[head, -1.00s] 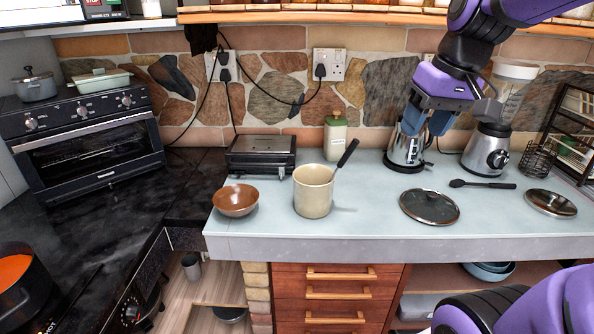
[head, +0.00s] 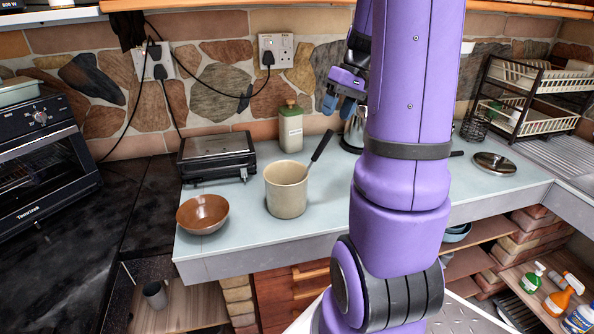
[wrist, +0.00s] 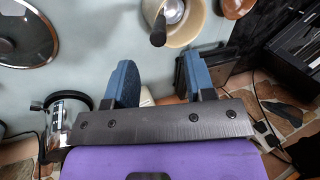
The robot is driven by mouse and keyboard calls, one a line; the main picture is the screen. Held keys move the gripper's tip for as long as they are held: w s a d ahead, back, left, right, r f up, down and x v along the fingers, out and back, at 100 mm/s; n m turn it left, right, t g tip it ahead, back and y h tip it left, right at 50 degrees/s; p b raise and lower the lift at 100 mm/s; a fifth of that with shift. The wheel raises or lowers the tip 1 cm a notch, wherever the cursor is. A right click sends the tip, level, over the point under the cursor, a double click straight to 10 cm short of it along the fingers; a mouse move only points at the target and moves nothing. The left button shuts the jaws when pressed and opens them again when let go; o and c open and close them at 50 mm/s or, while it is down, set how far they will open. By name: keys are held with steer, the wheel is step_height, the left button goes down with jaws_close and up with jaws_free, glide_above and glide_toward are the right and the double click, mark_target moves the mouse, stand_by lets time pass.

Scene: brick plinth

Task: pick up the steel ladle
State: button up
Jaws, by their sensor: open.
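The steel ladle (head: 322,145) stands in a beige pot (head: 286,196); its black handle leans up and right out of the rim. In the wrist view the ladle's dark handle (wrist: 158,34) points toward me, with part of the steel visible inside the pot (wrist: 189,32). My gripper (head: 338,106) is open and empty, above the counter and to the right of the handle in the head view. In the wrist view my two blue fingers (wrist: 160,72) are spread apart, with the handle tip beyond them. My arm hides part of the counter.
A brown bowl (head: 202,213) sits left of the pot, a black grill (head: 217,158) behind it. A green-lidded canister (head: 290,128) stands at the wall. A steel kettle (head: 352,130) is partly hidden by my arm. A glass lid (wrist: 27,35) lies on the counter.

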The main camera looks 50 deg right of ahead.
mark_target(319, 155)
steer(key=x, duration=0.8)
steer(key=shift+w+f, duration=0.1)
steer(key=shift+f, duration=0.05)
jaws_close()
